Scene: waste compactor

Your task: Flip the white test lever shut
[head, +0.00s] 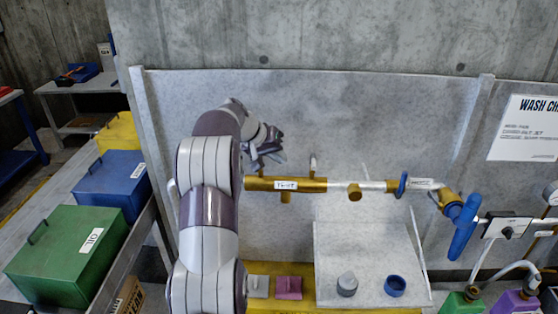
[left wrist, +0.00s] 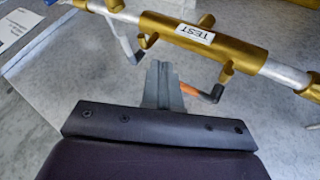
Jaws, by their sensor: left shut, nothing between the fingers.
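The brass test fitting (head: 262,184) sits on a horizontal pipe with a label; its TEST label reads upside down in the left wrist view (left wrist: 195,33). A white lever (head: 312,163) stands upright above the pipe at the fitting's right end.
A blue valve handle (head: 402,184) and a larger blue lever (head: 463,228) are further right on the pipe. A pale tray (head: 370,250) below holds a grey cap (head: 347,284) and blue ring (head: 395,286). Green (head: 65,255) and blue (head: 110,188) bins stand left.

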